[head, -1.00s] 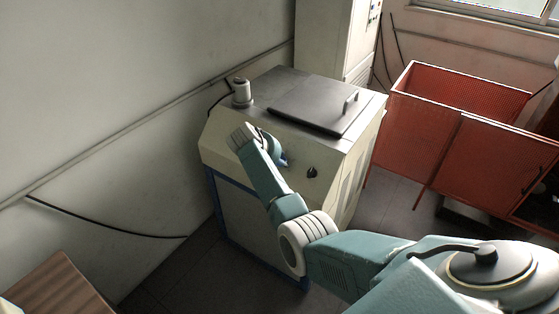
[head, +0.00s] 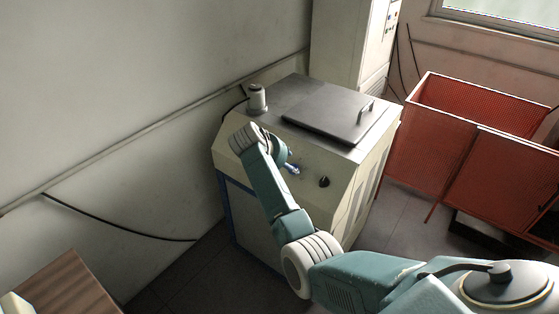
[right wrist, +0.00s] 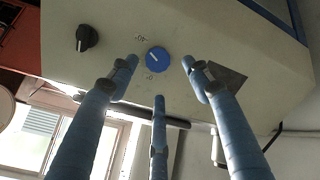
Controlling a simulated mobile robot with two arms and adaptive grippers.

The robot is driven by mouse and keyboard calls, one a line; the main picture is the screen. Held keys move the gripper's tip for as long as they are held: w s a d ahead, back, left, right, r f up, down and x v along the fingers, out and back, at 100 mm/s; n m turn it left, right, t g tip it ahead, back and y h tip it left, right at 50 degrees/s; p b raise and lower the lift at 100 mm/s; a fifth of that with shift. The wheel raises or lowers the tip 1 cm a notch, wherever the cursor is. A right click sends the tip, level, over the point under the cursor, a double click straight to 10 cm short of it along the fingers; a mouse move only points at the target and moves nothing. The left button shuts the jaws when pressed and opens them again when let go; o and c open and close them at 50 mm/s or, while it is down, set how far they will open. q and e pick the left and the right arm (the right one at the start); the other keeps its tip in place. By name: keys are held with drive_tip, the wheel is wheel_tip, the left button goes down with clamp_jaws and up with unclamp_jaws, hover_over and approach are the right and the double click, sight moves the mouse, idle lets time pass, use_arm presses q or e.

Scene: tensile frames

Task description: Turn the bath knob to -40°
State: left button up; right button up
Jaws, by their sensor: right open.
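The bath is a cream cabinet with a grey top (head: 277,97) and a sloping front panel. In the right wrist view its blue round knob (right wrist: 158,57) carries a pale pointer line, with small printed numbers beside it. My right gripper (right wrist: 160,74) has three blue fingers, spread open and empty. Two fingertips flank the knob in the picture and the third is below it; I see no contact. In the head view the right gripper (head: 291,165) is at the front panel, mostly behind my arm, and I cannot clearly make out the blue knob there. My left gripper is not in view.
A black knob (head: 324,182) sits beside the blue one on the panel. A dark lid with a handle (head: 331,112) and a small cylinder (head: 257,99) are on top. A red mesh cart (head: 430,150) stands right; a wooden surface (head: 62,288) is lower left.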

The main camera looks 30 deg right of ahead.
drive_tip(key=v, duration=0.7)
drive_tip(key=shift+f, duration=0.1)
drive_tip(key=s+a+f+n+y, duration=0.1)
drive_tip(key=s+a+f+n, duration=0.1)
drive_tip(key=f, duration=0.9)
drive_tip(key=s+a+f+n+y, duration=0.1)
drive_tip(key=s+a+f+n, duration=0.1)
drive_tip(key=f, duration=0.9)
drive_tip(key=s+a+f+n+y, duration=0.1)
drive_tip(key=s+a+f, duration=0.1)
drive_tip(key=s+f, duration=0.45)
drive_tip(key=s+a+f+n+y, duration=0.15)
drive_tip(key=s+f, duration=0.25)
drive_tip(key=f, duration=0.5)
drive_tip(key=s+a+f+g+y, duration=0.1)
drive_tip(key=s+a+f, duration=0.1)
drive_tip(key=s+f, duration=0.7)
drive_tip(key=s+a+f+g+y, duration=0.15)
drive_tip(key=s+f, duration=0.45)
drive_tip(key=s, duration=0.7)
drive_tip(key=s+f, duration=0.2)
drive_tip(key=s, duration=0.8)
drive_tip(key=s+a+f, duration=0.1)
drive_tip(key=s+f, duration=0.1)
drive_tip(key=s, duration=0.9)
drive_tip(key=shift+f+m, duration=0.2)
drive_tip(key=shift+m, duration=0.25)
